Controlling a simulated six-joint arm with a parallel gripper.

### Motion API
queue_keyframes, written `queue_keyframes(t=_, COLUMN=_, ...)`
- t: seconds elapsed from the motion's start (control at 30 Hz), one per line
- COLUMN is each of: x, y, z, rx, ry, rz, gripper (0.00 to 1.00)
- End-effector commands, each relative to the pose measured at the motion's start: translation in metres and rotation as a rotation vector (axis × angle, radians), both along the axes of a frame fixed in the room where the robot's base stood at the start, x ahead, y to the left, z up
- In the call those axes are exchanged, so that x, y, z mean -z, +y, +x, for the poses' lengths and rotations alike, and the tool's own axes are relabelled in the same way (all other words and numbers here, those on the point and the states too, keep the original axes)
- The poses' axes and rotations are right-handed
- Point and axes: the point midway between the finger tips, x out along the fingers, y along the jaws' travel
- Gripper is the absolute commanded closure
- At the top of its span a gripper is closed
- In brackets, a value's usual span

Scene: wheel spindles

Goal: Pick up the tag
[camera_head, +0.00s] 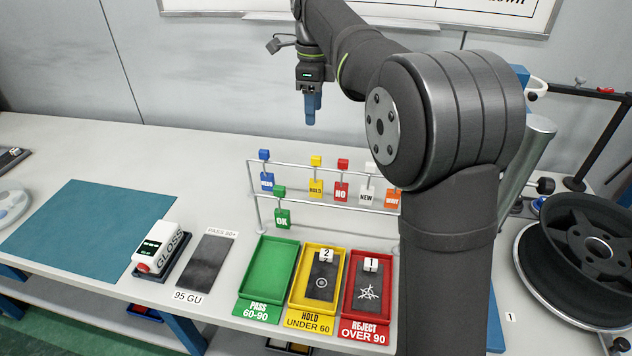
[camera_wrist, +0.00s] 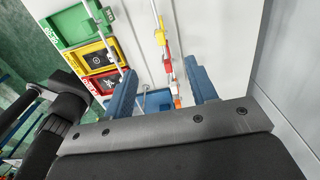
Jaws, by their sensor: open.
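Several coloured tags hang on a two-rail wire rack (camera_head: 330,200) in the head view. On the upper rail are a blue tag (camera_head: 267,182), a yellow HOLD tag (camera_head: 316,188), a red NO tag (camera_head: 341,192), a white NEW tag (camera_head: 366,197) and an orange tag (camera_head: 392,199). A green OK tag (camera_head: 282,219) hangs on the lower rail at left. My gripper (camera_head: 311,108) is open and empty, with blue fingers pointing down, above and apart from the rack. In the wrist view some tags show between and beyond the fingers (camera_wrist: 160,90).
Green (camera_head: 293,253), yellow (camera_head: 306,260) and red (camera_head: 349,288) trays stand in front of the rack; the last two hold dark plates with numbered blocks. A gloss meter (camera_head: 160,250) and dark panel (camera_head: 208,262) lie left. A black wheel (camera_head: 590,250) stands right. The teal mat (camera_head: 85,230) is clear.

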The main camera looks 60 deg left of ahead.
Motion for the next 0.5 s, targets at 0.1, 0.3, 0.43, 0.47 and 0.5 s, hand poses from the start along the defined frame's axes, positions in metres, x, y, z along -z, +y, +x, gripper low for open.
queue_keyframes(t=0.1, x=0.027, y=-0.001, z=0.0, rx=0.0, ry=0.002, rz=-0.005, gripper=0.48)
queue_keyframes(t=0.3, x=0.071, y=-0.001, z=-0.001, rx=0.0, ry=0.002, rz=-0.005, gripper=0.48)
queue_keyframes(t=0.43, x=0.094, y=-0.001, z=0.0, rx=0.0, ry=0.001, rz=-0.003, gripper=0.48)
queue_keyframes(t=0.47, x=0.097, y=-0.001, z=0.0, rx=0.0, ry=0.001, rz=-0.003, gripper=0.48)
queue_keyframes(t=0.5, x=0.101, y=-0.001, z=0.0, rx=0.0, ry=0.001, rz=-0.003, gripper=0.48)
